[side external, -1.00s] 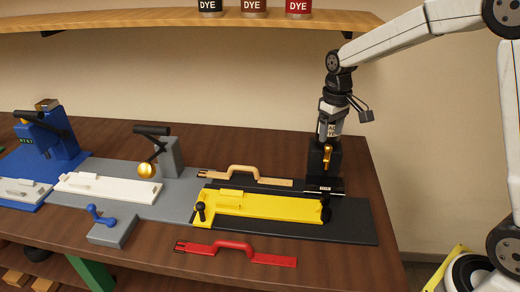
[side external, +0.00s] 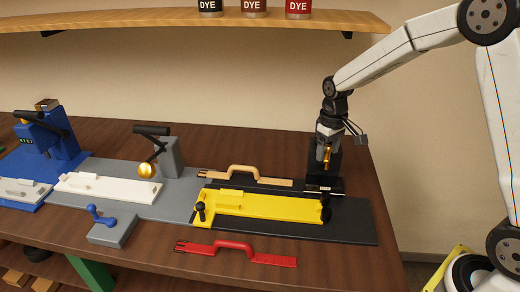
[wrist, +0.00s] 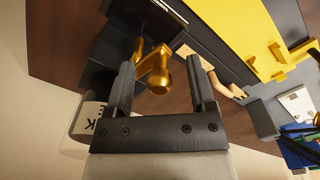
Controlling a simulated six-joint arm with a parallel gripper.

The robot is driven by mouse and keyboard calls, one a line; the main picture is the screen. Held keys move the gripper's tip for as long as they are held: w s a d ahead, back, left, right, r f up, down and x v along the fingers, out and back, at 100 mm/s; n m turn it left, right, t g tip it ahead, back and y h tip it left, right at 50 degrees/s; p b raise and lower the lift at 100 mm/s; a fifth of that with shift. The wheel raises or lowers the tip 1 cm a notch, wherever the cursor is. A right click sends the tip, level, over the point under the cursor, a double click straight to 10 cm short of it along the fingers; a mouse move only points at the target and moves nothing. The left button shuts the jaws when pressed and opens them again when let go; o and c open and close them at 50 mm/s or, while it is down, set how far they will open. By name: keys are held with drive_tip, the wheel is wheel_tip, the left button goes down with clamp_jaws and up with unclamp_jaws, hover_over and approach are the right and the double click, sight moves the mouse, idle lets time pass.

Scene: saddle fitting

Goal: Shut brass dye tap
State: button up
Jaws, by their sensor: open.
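The brass dye tap (side external: 327,154) is on the black dye stand (side external: 318,176) at the back right of the bench, and its lever looks roughly upright in the side view. In the wrist view, the tap (wrist: 157,72) shows a round knob and a short arm. My gripper (wrist: 160,72) is open, with one finger on each side of the knob. Gaps show between the knob and both fingers. In the side view, my gripper (side external: 325,141) hides the upper part of the stand. A white labelled container (wrist: 90,122) shows beside the gripper in the wrist view.
A yellow tray-like fixture (side external: 265,205) lies on a dark plate in front of the stand. A tan-handled tool (side external: 245,175) lies behind it and a red-handled tool (side external: 238,252) in front. A shelf with dye cans (side external: 254,6) hangs above.

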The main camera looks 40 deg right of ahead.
drive_tip(key=c, duration=0.9)
